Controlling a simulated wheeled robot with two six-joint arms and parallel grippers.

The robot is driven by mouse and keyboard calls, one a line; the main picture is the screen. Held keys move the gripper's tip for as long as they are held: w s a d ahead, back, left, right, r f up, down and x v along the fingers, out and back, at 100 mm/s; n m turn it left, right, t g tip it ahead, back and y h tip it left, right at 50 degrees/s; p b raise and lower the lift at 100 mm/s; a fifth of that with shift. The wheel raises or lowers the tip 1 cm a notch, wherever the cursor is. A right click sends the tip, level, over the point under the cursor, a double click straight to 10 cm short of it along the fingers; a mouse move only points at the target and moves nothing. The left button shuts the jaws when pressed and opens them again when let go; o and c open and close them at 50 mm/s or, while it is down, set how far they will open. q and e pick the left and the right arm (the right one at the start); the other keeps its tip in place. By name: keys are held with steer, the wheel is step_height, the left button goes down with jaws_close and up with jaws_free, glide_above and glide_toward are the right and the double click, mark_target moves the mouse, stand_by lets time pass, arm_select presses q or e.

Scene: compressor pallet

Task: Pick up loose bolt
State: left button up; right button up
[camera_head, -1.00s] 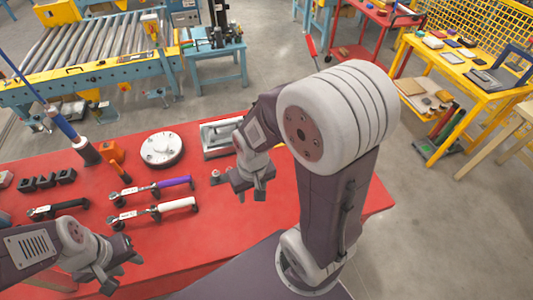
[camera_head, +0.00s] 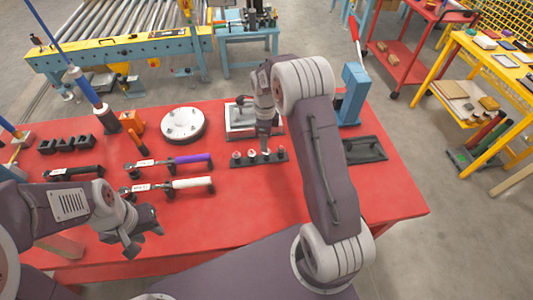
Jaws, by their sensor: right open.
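Several small bolt-like pieces with pale tops stand in a row in a low black holder (camera_head: 243,163) on the red table; a pale one (camera_head: 236,155) is at its left end. I cannot tell which one is loose. My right gripper (camera_head: 265,149) is open and points down just above the right half of this row, partly hiding it. Whether it touches a piece is unclear. My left gripper (camera_head: 146,243) hangs over the front left of the table, its fingers apart and nothing visible between them.
A round grey flange (camera_head: 183,124) and a metal tray (camera_head: 240,120) lie behind the row. Purple-handled (camera_head: 190,160) and white-handled (camera_head: 190,183) tools lie to its left. A black tray (camera_head: 364,150) and blue press (camera_head: 352,95) stand right. The front middle is clear.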

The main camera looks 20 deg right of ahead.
mark_target(266, 154)
step_height(266, 154, down, 2)
steer(key=shift+w+d+f, duration=0.1)
steer(key=shift+w, duration=0.05)
steer(key=f, duration=0.4)
steer(key=shift+s+d+p, duration=0.1)
steer(key=shift+s+p, duration=0.1)
steer(key=shift+p, duration=0.15)
steer(key=shift+w+f, duration=0.1)
steer(key=shift+f, duration=0.3)
jaws_close()
